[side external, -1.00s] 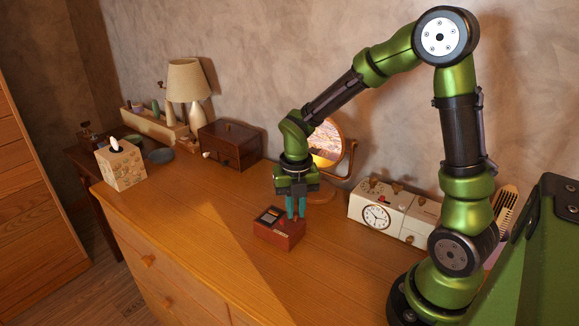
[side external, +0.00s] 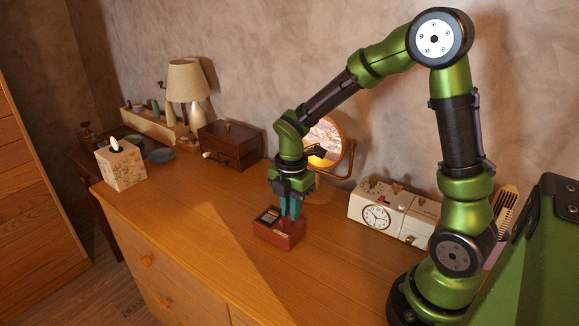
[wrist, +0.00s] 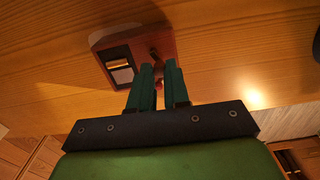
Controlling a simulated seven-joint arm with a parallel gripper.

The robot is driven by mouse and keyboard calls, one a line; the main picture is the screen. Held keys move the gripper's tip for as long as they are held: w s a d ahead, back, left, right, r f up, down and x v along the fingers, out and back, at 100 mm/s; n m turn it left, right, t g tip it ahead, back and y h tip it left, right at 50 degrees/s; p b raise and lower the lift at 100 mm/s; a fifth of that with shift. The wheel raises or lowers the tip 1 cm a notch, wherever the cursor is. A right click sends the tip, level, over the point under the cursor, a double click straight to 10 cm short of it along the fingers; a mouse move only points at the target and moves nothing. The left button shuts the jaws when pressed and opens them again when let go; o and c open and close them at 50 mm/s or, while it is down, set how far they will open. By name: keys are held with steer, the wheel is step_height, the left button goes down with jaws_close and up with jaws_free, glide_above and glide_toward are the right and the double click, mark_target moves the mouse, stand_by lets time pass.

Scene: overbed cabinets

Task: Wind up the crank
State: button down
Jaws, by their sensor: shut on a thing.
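A small red-brown box (side external: 281,234) with a dark panel on its top stands on the wooden dresser. In the wrist view the box (wrist: 104,42) shows a dark and silver window. The crank (wrist: 157,56) is a small reddish-brown part at the box's right side, mostly hidden between the fingers. My gripper (side external: 290,212) points down at the back right part of the box, its teal fingers close together. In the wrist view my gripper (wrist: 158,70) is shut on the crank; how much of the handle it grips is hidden.
A round mirror (side external: 324,143) stands behind my gripper. A white clock box (side external: 376,216) is to the right. A dark wooden chest (side external: 232,146), a lamp (side external: 187,82) and a tissue box (side external: 121,165) stand to the left. The dresser top (side external: 190,205) left of the box is clear.

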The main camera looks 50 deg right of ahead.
mark_target(289, 213)
steer(key=shift+w+m, duration=0.15)
steer(key=shift+m, duration=1)
steer(key=shift+w+m, duration=0.1)
steer(key=shift+m, duration=1.05)
steer(key=c, duration=1.4)
jaws_free()
step_height(289, 213, up, 17)
